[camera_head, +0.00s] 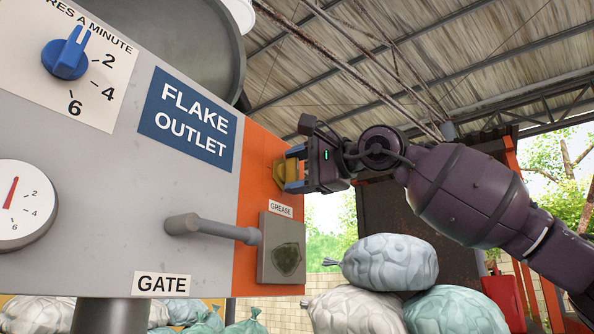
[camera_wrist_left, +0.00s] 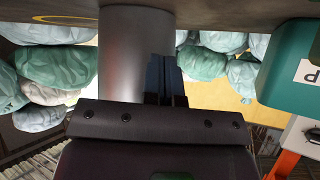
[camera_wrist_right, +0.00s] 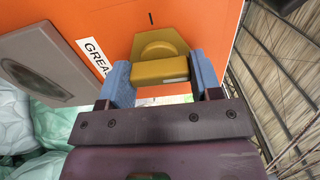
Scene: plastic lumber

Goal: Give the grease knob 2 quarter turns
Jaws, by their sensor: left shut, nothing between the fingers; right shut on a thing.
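The yellow grease knob (camera_head: 279,173) sticks out of the orange panel above the GREASE label (camera_head: 281,210). My right gripper (camera_head: 293,170) is shut on the knob from the right side. In the right wrist view the knob's yellow bar (camera_wrist_right: 160,70) lies between the two blue fingers of my right gripper (camera_wrist_right: 162,80), with a yellow plate behind it and a short black mark on the panel above. My left gripper (camera_wrist_left: 165,80) is shut and empty in the left wrist view, in front of a grey column. It does not show in the head view.
The grey machine face carries a blue dial (camera_head: 66,58), a FLAKE OUTLET sign (camera_head: 188,112), a gauge (camera_head: 22,205) and a grey gate lever (camera_head: 215,229). A dark-stained grey plate (camera_head: 283,247) sits below the knob. Stacked bags (camera_head: 390,262) stand at lower right.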

